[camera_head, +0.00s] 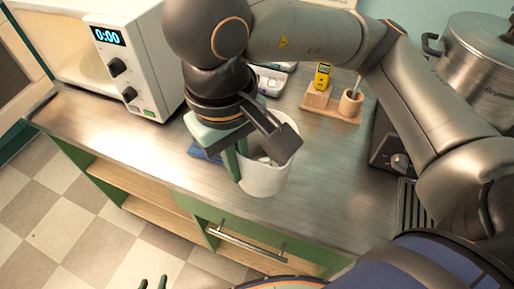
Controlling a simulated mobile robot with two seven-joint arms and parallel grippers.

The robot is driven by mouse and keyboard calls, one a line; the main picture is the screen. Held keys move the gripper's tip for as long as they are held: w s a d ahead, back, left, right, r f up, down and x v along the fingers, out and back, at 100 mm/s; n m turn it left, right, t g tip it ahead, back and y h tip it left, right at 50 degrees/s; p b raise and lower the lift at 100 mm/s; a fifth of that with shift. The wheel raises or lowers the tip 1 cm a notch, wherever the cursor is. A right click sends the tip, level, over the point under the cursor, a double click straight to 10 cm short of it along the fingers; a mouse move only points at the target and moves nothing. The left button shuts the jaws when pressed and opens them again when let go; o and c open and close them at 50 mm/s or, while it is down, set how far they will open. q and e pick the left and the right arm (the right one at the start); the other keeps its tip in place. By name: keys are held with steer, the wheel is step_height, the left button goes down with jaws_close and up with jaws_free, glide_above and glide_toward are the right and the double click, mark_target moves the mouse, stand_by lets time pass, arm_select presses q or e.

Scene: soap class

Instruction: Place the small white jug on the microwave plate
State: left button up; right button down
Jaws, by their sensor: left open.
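The small white jug (265,180) is near the front edge of the counter, mouth up. My right gripper (238,158), on the arm from the right, has its green fingers at the jug's left rim, one outside and one apparently inside. It looks shut on the jug's wall; I cannot tell whether the jug is clear of the counter. The gripper hides part of the mouth. The microwave (150,70) stands at the back left with its cavity open; its plate (97,68) is partly visible inside.
A blue object (204,152) lies behind the jug, partly hidden. A wooden stand (330,105) with a yellow item is at the back. A large steel pot (477,65) stands on the stove at the right. The counter (130,135) before the microwave is clear.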

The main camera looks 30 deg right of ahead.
mark_target(251, 140)
steer(key=w+d+f, duration=0.1)
steer(key=w, duration=0.1)
steer(key=w+d+f, duration=0.1)
steer(key=w+d, duration=0.1)
steer(key=w+d+f, duration=0.1)
steer(key=w+d, duration=0.1)
steer(key=shift+f, duration=0.3)
steer(key=w+d+f, duration=0.1)
steer(key=f, duration=0.1)
steer(key=w+d+f, duration=0.1)
steer(key=f, duration=0.2)
steer(key=w+d+f, duration=0.1)
steer(key=w+f, duration=0.1)
steer(key=f, duration=0.1)
steer(key=shift+f, duration=0.45)
steer(key=shift+f, duration=0.15)
steer(key=c, duration=1.1)
jaws_free()
